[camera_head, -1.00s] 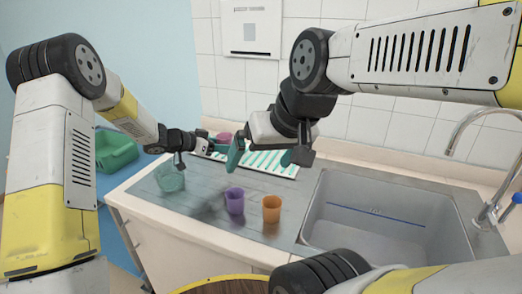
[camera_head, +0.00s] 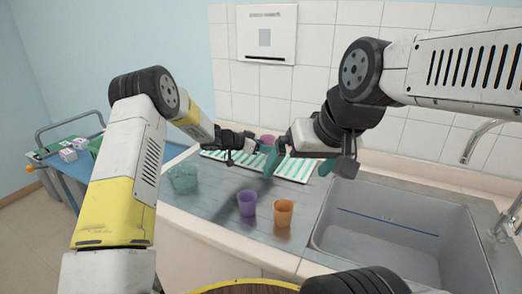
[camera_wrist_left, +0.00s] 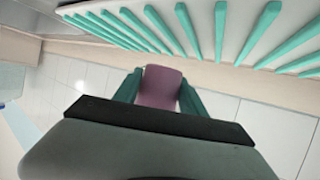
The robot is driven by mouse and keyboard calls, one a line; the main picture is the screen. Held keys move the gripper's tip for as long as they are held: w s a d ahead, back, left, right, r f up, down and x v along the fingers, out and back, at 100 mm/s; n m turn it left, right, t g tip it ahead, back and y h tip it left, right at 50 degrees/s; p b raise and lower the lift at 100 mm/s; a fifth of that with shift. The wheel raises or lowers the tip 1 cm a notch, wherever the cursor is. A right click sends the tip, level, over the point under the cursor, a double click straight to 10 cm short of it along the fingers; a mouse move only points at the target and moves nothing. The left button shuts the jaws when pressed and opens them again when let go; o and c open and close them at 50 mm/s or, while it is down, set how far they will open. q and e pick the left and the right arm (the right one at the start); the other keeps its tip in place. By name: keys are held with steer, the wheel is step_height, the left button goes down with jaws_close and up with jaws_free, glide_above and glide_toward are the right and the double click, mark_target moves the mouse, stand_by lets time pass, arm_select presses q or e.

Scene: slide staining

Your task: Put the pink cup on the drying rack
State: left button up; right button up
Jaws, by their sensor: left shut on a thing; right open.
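The pink cup (camera_head: 267,140) is in my left gripper (camera_head: 258,148), near the back edge of the white drying rack with teal ridges (camera_head: 294,168). In the left wrist view the pink cup (camera_wrist_left: 160,86) sits between the teal fingers of my left gripper (camera_wrist_left: 160,95). The ridged rack (camera_wrist_left: 230,30) runs along the top of that view. I cannot tell whether the cup touches the rack. My right gripper (camera_head: 300,165) is open and empty, in front of the rack's middle in the head view, and hides part of it.
A purple cup (camera_head: 247,203) and an orange cup (camera_head: 283,213) stand on the metal counter (camera_head: 215,205). A clear teal container (camera_head: 184,178) stands at left. The sink (camera_head: 390,230) is at right. A tiled wall (camera_head: 315,60) rises behind the rack.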

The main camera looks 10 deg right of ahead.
arm_select(q)
steer(key=shift+w+d+f, duration=0.1)
steer(key=shift+w+d, duration=0.15)
steer(key=shift+w, duration=0.7)
steer(key=shift+w+f, duration=0.15)
steer(key=shift+f, duration=1.6)
steer(key=shift+f, duration=0.15)
steer(key=o, duration=1.4)
